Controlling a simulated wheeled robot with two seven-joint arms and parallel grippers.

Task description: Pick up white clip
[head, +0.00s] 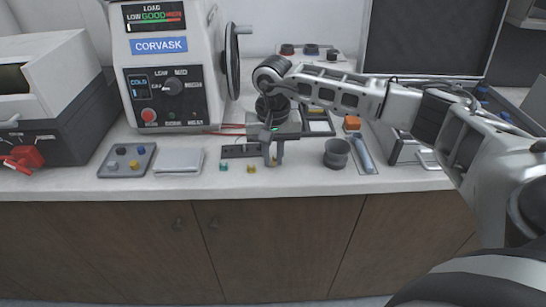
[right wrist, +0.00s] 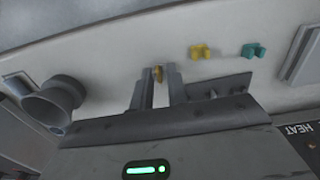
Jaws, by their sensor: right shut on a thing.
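My right gripper (head: 272,161) is low over the counter in front of the press. In the right wrist view its two fingers (right wrist: 157,82) are close together on a small ochre-brown piece (right wrist: 157,73), mostly hidden between them. I cannot tell its full shape, and it does not look white. A yellow clip (head: 251,169) and a teal clip (head: 223,166) lie on the counter left of the gripper. The right wrist view also shows the yellow clip (right wrist: 200,52) and the teal clip (right wrist: 253,50), apart from the fingers. No clearly white clip shows. My left gripper is out of view.
The mounting press (head: 170,80) stands behind left. A grey cup (head: 336,153) and a blue-handled tool (head: 363,152) are right of the gripper. A tray with coloured buttons (head: 127,160) and a pale flat pad (head: 180,161) lie left. The counter's front strip (head: 180,188) is clear.

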